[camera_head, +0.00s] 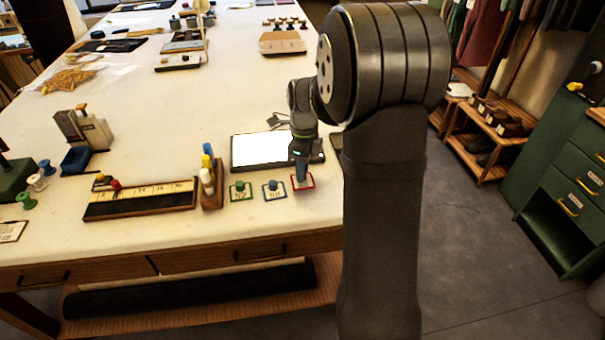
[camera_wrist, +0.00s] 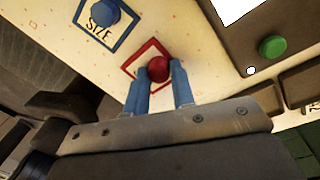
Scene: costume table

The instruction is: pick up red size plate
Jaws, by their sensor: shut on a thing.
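The red size plate (camera_head: 309,182) lies near the front right edge of the white table, to the right of the blue size plate (camera_head: 274,190) and the green size plate (camera_head: 241,191). In the wrist view the red plate (camera_wrist: 131,68) has a red square border and a round red knob (camera_wrist: 159,69). My gripper (camera_head: 301,184) is over the red plate, its blue fingers (camera_wrist: 162,80) shut on the knob. The fingers hide part of the plate. I cannot tell whether the plate touches the table. The blue plate also shows in the wrist view (camera_wrist: 113,41).
A dark tablet with a white screen (camera_head: 262,150) lies behind the plates. A wooden holder with bottles (camera_head: 211,186) stands left of the green plate, beside a long ruler tray (camera_head: 140,200). The table's front edge is close.

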